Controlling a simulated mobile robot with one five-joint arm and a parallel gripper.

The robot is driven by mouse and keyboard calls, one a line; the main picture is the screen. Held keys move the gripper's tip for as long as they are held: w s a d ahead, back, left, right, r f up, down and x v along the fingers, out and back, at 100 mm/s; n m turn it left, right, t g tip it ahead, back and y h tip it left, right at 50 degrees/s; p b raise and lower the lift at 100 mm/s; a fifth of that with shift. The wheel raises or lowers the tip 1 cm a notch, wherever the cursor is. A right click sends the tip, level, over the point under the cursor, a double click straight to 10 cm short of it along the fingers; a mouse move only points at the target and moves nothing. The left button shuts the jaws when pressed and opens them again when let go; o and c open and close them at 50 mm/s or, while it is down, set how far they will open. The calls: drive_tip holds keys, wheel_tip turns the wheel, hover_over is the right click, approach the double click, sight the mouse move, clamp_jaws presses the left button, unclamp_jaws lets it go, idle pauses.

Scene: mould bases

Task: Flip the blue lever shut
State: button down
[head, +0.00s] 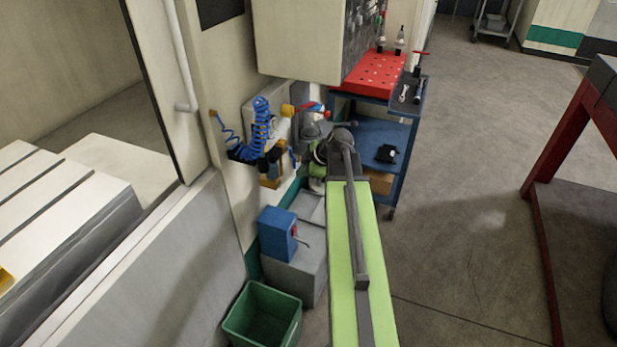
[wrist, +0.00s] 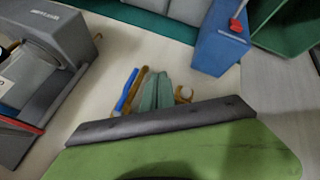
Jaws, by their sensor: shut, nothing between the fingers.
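In the wrist view the blue lever (wrist: 127,90) is a short, thin bar lying alongside a brass-coloured pipe (wrist: 141,84). My gripper (wrist: 158,78) shows as two grey-green fingers pressed together, with nothing between them. The lever and pipe are just left of the fingers in that view; I cannot tell whether they touch. A round brass end (wrist: 184,93) shows right of the fingers. The fingers and the dark plate of my wrist hide the middle of the fitting. In the head view a small blue piece (head: 293,158) beside yellow fittings looks like the lever; my fingers are not clear there.
A blue box with a red switch (head: 277,233) sits on a grey block below. A green bin (head: 262,315) stands on the floor. A coiled blue hose (head: 262,122) hangs on the wall. A blue cart (head: 372,134) stands behind my arm.

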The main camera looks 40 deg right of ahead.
drive_tip(key=w, duration=0.1)
drive_tip(key=w+d, duration=0.1)
drive_tip(key=w, duration=0.2)
drive_tip(key=shift+d+f+p, duration=0.25)
drive_tip(key=shift+d+p, duration=0.05)
drive_tip(key=shift+p, duration=0.1)
drive_tip(key=shift+f, duration=0.15)
drive_tip(key=shift+w+d, duration=0.1)
